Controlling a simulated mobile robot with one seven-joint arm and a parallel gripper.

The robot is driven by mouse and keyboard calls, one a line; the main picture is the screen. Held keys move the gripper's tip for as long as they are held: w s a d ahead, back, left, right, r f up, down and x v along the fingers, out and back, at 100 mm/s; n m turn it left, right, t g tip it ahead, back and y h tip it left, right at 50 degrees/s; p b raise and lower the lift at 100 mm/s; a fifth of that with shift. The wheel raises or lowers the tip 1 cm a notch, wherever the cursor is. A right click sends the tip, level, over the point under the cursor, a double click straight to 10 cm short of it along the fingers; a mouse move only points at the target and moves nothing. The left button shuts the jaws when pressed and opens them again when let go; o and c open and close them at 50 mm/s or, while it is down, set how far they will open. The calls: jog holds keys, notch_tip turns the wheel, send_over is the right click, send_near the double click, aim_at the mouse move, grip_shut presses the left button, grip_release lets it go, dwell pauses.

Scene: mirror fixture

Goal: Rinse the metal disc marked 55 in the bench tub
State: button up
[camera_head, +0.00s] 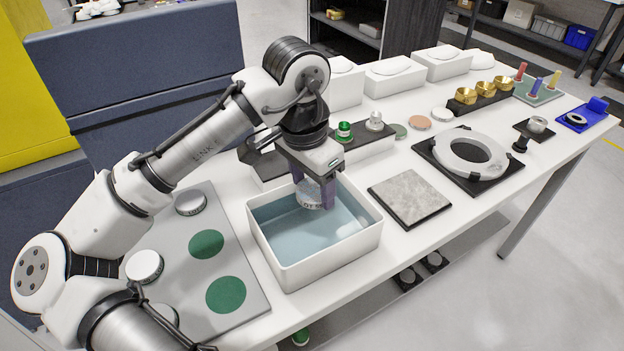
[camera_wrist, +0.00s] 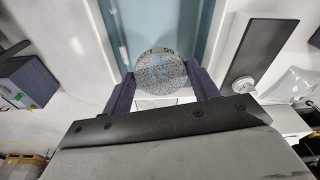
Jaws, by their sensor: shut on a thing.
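My gripper (camera_head: 315,185) points down over the bench tub (camera_head: 318,270), a white rectangular basin holding blue-grey water. The disc has a speckled grey face, seen clearly in the wrist view (camera_wrist: 162,72) between the fingertips. Dark lettering shows near its lower edge in the head view, but only partly readable. The disc is inside the tub's outline; I cannot tell whether its lower edge touches the water.
Left of the tub, a grey board (camera_head: 235,262) carries pale discs (camera_head: 190,202) and green round spots (camera_head: 206,244). Right of it lie a grey square plate (camera_head: 409,196) and a white ring (camera_head: 468,156) on a black base.

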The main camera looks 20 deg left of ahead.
jog(key=shift+f+b, duration=3.45)
jog(key=shift+f, duration=2)
jog(key=shift+a, duration=0.1)
jog(key=shift+s+a, duration=0.4)
jog(key=shift+s, duration=0.2)
jog(key=shift+w+d, duration=0.1)
jog(key=shift+w, duration=0.05)
jog(key=shift+w+d+p, duration=0.4)
jog(key=shift+w, duration=0.1)
jog(key=shift+s+a, duration=0.1)
jog(key=shift+s, duration=0.05)
jog(key=shift+s+a, duration=0.4)
jog(key=shift+s, duration=0.1)
